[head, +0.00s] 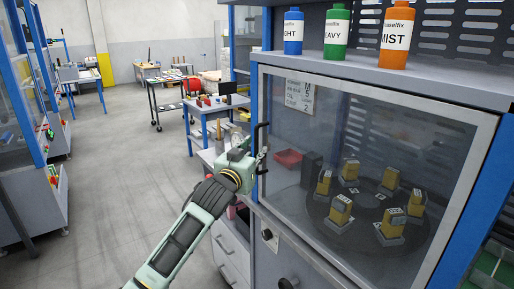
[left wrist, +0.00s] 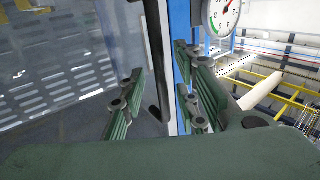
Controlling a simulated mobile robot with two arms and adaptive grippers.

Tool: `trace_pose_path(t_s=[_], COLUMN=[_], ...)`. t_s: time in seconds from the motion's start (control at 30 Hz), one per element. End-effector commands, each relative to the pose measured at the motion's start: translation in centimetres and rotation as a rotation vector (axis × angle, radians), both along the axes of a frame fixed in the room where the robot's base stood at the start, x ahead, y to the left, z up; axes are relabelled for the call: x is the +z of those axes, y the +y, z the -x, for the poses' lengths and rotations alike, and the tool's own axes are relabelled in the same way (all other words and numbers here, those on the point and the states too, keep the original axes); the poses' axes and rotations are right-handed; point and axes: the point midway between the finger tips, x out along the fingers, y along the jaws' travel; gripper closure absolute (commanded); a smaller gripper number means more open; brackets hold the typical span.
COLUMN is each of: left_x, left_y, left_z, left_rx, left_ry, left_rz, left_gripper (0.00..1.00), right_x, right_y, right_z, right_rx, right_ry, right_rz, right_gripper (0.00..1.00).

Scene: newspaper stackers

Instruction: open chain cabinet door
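The chain cabinet door (head: 325,98) is a large glass panel in a grey frame, and it looks closed. Its black vertical handle (head: 262,135) is on the left side of the frame. My left gripper (head: 261,160) is at the lower part of this handle. In the left wrist view my left gripper (left wrist: 160,105) has its green fingers spread apart, with the dark handle (left wrist: 153,60) between them. A gap shows on both sides, and I cannot tell whether either finger touches it. My right gripper is not in view.
Yellow parts (head: 340,210) stand on a dark round plate behind the glass. Blue, green and orange bottles (head: 336,32) stand on the shelf above the door. Grey drawers (head: 232,255) are below left. The floor (head: 120,160) at left is clear.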

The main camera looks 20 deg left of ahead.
Motion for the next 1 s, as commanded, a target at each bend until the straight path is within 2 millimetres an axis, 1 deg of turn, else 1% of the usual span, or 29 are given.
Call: trace_pose_path(t_s=[0.03, 0.1, 0.2, 0.53, 0.87, 1.0], left_x=[0.2, 0.1, 0.0, 0.0, -0.1, -0.1], left_y=[0.0, -0.1, -0.1, -0.2, -0.1, -0.1], left_z=[-0.7, -1.3, -1.8, -2.1, -2.1, -2.1], left_rx=[0.001, 0.001, 0.0, 0.0, 0.0, 0.0], left_ry=[0.0, 0.001, 0.0, 0.0, 0.0, 0.0], left_rz=[0.001, 0.002, 0.001, 0.0, 0.0, 0.0], left_gripper=[0.7, 0.7, 0.7, 0.71, 1.0, 1.0], right_x=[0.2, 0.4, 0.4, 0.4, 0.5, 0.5], right_y=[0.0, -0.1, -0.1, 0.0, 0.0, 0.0], right_z=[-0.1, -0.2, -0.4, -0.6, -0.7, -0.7], right_rx=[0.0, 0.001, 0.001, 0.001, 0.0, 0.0], right_ry=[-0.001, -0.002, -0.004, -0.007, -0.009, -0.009], right_rz=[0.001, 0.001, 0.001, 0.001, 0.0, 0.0], right_gripper=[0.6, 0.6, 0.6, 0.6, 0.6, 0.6])
